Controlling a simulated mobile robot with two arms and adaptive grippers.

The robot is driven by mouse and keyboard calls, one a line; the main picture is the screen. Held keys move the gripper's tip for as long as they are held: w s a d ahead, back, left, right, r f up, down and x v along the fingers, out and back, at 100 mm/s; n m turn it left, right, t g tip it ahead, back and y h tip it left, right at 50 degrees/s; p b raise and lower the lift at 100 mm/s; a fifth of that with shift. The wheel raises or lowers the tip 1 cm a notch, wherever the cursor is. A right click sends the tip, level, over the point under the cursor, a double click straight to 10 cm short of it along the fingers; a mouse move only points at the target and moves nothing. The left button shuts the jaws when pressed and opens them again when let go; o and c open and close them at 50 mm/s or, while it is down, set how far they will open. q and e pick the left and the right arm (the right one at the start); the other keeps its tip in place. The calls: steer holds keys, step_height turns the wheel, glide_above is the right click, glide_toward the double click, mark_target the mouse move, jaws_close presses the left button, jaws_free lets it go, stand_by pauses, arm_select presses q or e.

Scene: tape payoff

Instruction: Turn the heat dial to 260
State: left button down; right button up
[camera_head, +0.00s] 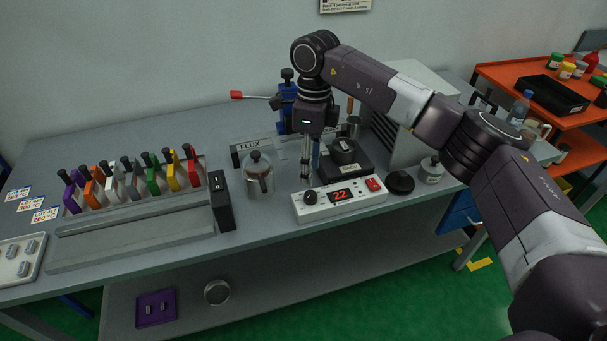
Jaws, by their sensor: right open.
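The white heat controller (328,210) stands near the front edge of the bench. Its black dial (310,197) is at the left of its top face. A red display (342,195) reads 22, and a red switch (373,184) is at the right. My right gripper (309,176) points down just above and behind the dial, apart from it as far as I can see. It is open, with nothing visible between its fingers. My left gripper is not in view.
A lidded glass jar (259,180) stands left of the controller, near the FLUX sign (250,147). A heater with a black pot (344,152) is behind it. A black lid (400,183) lies to the right. A rack of coloured-handled tools (135,183) fills the left.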

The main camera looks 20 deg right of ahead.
mark_target(311, 194)
steer(key=shift+w+d, duration=0.1)
steer(key=shift+d, duration=0.1)
steer(key=shift+s+f, duration=0.2)
steer(key=f, duration=0.1)
steer(key=f+p, duration=0.1)
steer(key=f, duration=0.1)
steer(key=s+f+p, duration=0.1)
steer(key=f, duration=0.1)
steer(key=shift+a, duration=0.1)
steer(key=shift+f, duration=0.8)
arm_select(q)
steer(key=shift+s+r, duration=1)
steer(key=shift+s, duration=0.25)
arm_select(e)
steer(key=shift+w, duration=0.1)
jaws_close()
